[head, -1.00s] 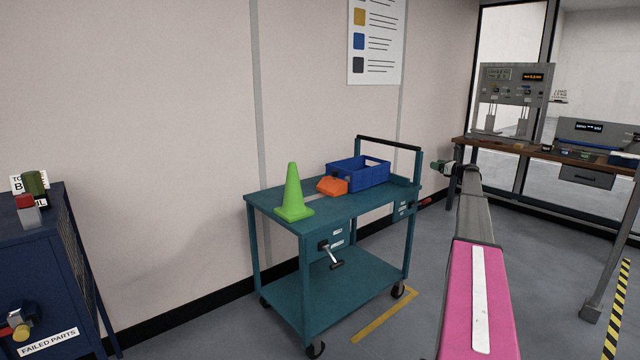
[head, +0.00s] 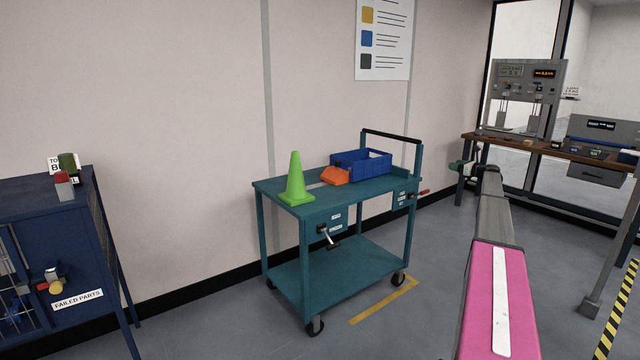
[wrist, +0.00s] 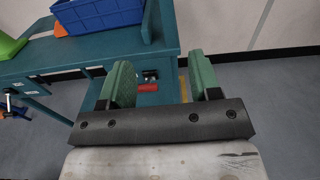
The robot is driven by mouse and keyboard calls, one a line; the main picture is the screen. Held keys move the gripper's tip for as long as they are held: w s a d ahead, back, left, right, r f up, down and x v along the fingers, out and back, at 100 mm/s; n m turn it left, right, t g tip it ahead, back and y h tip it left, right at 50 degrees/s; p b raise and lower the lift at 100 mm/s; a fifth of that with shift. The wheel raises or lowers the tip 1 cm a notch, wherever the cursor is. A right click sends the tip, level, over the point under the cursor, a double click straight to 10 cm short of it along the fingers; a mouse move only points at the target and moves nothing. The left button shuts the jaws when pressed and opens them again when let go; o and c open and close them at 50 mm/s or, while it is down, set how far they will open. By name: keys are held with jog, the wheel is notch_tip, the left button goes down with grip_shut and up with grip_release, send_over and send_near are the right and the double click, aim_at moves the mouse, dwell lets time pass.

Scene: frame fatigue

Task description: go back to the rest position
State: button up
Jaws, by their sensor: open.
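My gripper (wrist: 160,85) shows in the wrist view with its two green fingers apart and nothing between them. In the head view, my arm reaches forward at the right, and the gripper (head: 461,167) is small at its far end, right of the teal cart (head: 345,259). The fingers point toward the cart's right end in the wrist view, where a red handle (wrist: 147,87) shows beyond them. I cannot tell the exact gap between fingers and cart.
On the cart stand a green cone (head: 295,180), an orange object (head: 336,175) and a blue bin (head: 374,163). A dark blue cabinet (head: 60,240) is at the left. A workbench (head: 520,143) with instruments is at the back right. Floor in front of the cart is clear.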

jog(key=s+a+f+n+g+h, duration=0.1)
jog(key=s+a+f+n+g, duration=0.25)
jog(key=s+a+f, duration=0.65)
jog(key=s+a+f+n+g+h, duration=0.15)
jog(key=s+a+f+n, duration=0.45)
jog(key=a, duration=0.7)
jog(key=s+a+f+n+g, duration=0.4)
jog(key=s+a+f, duration=0.1)
jog(key=s+a, duration=0.6)
jog(key=s+a+f+n+g+h, duration=0.25)
jog(key=s+a, duration=0.35)
jog(key=s, duration=0.3)
jog(key=s+a+f+n+g+h, duration=0.1)
jog(key=s+a+f+n, duration=0.35)
jog(key=s, duration=0.35)
jog(key=s+a+f+n+g+h, duration=0.1)
jog(key=s+n, duration=0.3)
jog(key=s, duration=0.6)
jog(key=s+a+f+n+g+h, duration=0.1)
jog(key=s+a+n+h, duration=0.2)
jog(key=s, duration=0.8)
jog(key=shift+s+a+n, duration=0.2)
jog(key=shift+a+n, duration=0.15)
jog(key=shift+n, duration=0.1)
